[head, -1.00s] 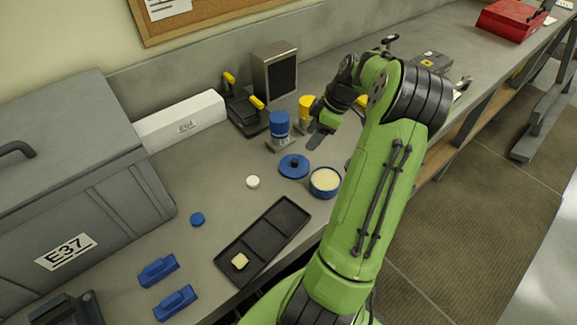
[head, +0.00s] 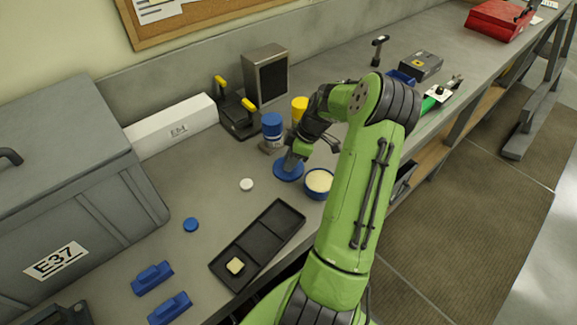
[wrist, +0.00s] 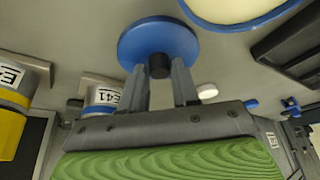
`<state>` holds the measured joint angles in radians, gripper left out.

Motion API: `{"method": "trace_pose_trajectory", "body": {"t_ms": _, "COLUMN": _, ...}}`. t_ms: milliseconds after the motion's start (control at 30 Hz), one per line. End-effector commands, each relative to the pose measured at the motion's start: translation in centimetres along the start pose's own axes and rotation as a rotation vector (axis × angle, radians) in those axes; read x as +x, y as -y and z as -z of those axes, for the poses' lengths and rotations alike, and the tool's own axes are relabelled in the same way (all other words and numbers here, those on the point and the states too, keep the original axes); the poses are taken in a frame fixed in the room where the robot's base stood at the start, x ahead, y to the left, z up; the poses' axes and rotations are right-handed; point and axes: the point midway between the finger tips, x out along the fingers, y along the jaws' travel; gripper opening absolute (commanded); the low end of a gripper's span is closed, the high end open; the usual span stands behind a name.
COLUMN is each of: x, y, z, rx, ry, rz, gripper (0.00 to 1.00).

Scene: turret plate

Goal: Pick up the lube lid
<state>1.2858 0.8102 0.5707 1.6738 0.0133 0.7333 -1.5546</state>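The lube lid (head: 286,174) is a round blue disc with a black knob, lying flat on the grey bench; in the wrist view the lid (wrist: 158,40) is at the top centre. My gripper (head: 292,163) is down over the lid, hiding part of it in the head view. In the wrist view my gripper (wrist: 158,71) is open, with its two fingertips on either side of the black knob and a gap showing around it. The blue tub of cream-coloured lube (head: 319,181) stands open just right of the lid.
A blue-capped jar (head: 272,128) and a yellow item (head: 299,106) stand close behind. A white cap (head: 246,185) lies left of the lid. A black divided tray (head: 258,245) is in front, holding a pale block. A large grey case (head: 75,190) fills the left.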

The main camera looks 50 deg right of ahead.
Motion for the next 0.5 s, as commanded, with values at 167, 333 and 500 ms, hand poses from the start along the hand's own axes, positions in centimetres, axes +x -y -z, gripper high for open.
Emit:
{"method": "trace_pose_trajectory", "body": {"t_ms": 167, "x": -0.02, "y": -0.01, "z": 0.00, "rx": 0.000, "ry": 0.000, "rz": 0.000, "gripper": 0.02}}
{"method": "trace_pose_trajectory", "body": {"t_ms": 333, "x": -0.04, "y": -0.01, "z": 0.01, "rx": 0.000, "ry": 0.000, "rz": 0.000, "gripper": 0.00}}
{"method": "trace_pose_trajectory", "body": {"t_ms": 500, "x": -0.86, "y": -0.10, "z": 0.36, "rx": -0.002, "ry": 0.000, "rz": -0.004, "gripper": 0.00}}
